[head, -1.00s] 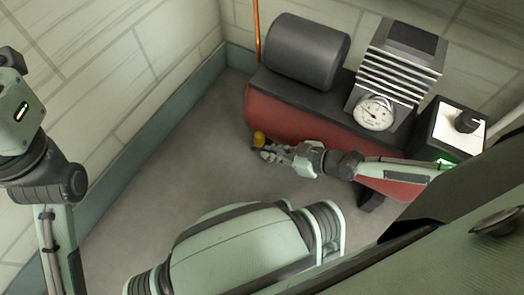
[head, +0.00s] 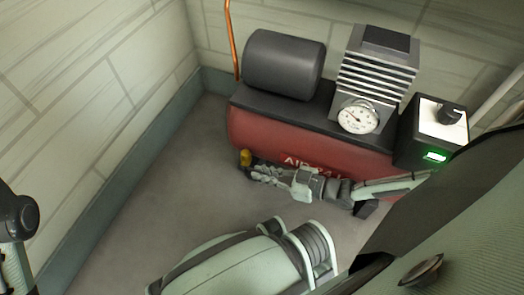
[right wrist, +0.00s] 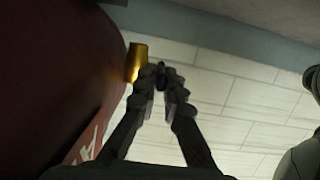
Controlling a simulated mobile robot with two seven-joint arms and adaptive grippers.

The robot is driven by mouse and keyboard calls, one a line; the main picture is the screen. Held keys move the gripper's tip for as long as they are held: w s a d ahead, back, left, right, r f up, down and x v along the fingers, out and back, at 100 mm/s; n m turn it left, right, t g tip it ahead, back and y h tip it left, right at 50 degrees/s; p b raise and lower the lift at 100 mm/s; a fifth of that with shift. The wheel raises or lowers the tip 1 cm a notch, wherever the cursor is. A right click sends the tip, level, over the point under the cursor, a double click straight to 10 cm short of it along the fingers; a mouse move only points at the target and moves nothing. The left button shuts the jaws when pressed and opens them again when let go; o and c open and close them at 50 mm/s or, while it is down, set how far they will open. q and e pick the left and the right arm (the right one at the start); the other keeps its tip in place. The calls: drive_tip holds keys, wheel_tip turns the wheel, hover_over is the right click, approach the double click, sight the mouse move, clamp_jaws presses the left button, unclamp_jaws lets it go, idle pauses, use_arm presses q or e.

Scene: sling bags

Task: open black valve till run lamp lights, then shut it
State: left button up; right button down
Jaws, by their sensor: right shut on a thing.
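My right gripper (head: 256,173) is low at the left end of the red compressor tank (head: 300,146), beside a yellow brass fitting (head: 246,158). In the right wrist view, the fingers of my right gripper (right wrist: 161,84) are shut on a small dark piece, the black valve (right wrist: 161,72), just right of the brass fitting (right wrist: 137,60). The fingertips hide most of the valve, so I cannot tell how far it is turned. A green lamp (head: 435,157) on the front of the control box glows. Its label is too small to read. My left gripper is out of view.
The control box (head: 421,148) has a black knob (head: 449,114) on its white top. A round gauge (head: 358,117) sits below the finned block (head: 376,70). A black cylinder (head: 284,64) and copper pipe (head: 231,40) stand behind. The floor (head: 175,190) left of the tank is clear.

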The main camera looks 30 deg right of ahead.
drive_tip(key=shift+s+d, duration=0.15)
drive_tip(key=shift+d, duration=0.05)
drive_tip(key=c, duration=1.9)
unclamp_jaws()
drive_tip(key=shift+o, duration=1.3)
drive_tip(key=v, duration=1.2)
